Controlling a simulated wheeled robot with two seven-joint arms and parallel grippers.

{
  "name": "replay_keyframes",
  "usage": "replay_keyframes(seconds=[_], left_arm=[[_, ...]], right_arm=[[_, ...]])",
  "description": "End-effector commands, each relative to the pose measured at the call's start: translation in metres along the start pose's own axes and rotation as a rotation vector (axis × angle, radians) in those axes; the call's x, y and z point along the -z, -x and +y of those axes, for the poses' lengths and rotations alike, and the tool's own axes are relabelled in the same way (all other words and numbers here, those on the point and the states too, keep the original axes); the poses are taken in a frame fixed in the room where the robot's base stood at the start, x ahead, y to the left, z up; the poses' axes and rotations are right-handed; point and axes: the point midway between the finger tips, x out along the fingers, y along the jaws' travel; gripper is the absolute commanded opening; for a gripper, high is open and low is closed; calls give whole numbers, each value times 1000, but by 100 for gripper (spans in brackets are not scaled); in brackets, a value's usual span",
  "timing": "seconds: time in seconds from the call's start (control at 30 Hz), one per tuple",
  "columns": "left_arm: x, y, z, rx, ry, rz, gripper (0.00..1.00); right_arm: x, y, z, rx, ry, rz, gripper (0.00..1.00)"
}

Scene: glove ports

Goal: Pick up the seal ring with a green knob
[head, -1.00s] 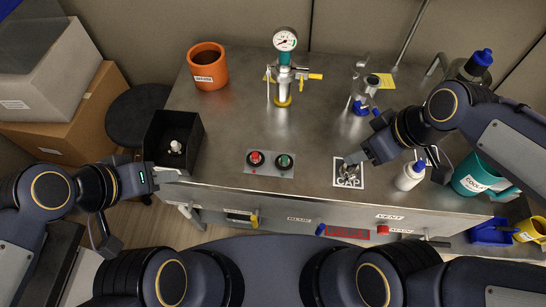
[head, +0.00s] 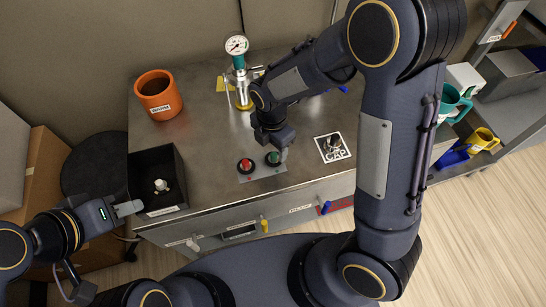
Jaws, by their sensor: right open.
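The green knob of the seal ring (head: 273,159) shows on a small grey plate (head: 262,173) near the table's front edge. A red knob (head: 245,165) sits to its left on the same plate. The ring under the green knob is too small to make out. My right gripper (head: 282,151) is open, pointing down just above and beside the green knob; whether it touches the knob I cannot tell. My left gripper (head: 130,208) is by the front of the black box (head: 166,208), and its finger gap is not clear.
The black box holds a small pale fitting (head: 161,186). An orange pot (head: 157,94) and a gauge stand (head: 240,78) are further back. A metal piece lies on the CAP card (head: 333,153), to the right.

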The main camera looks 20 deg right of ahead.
Motion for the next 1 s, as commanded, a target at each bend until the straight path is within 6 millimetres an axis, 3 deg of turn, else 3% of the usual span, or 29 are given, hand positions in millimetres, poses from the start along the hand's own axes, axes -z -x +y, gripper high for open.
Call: replay_keyframes(seconds=[0.2,0.5,0.87,1.0], left_arm=[[0,1,0,0,0,0,36],[0,1,0,0,0,0,36],[0,1,0,0,0,0,36],[0,1,0,0,0,0,36]], right_arm=[[0,-31,-1,4,-1,1,55],[0,-35,0,0,-2,1,53],[0,-34,0,0,-2,1,7],[0,-34,0,0,-2,1,7]])
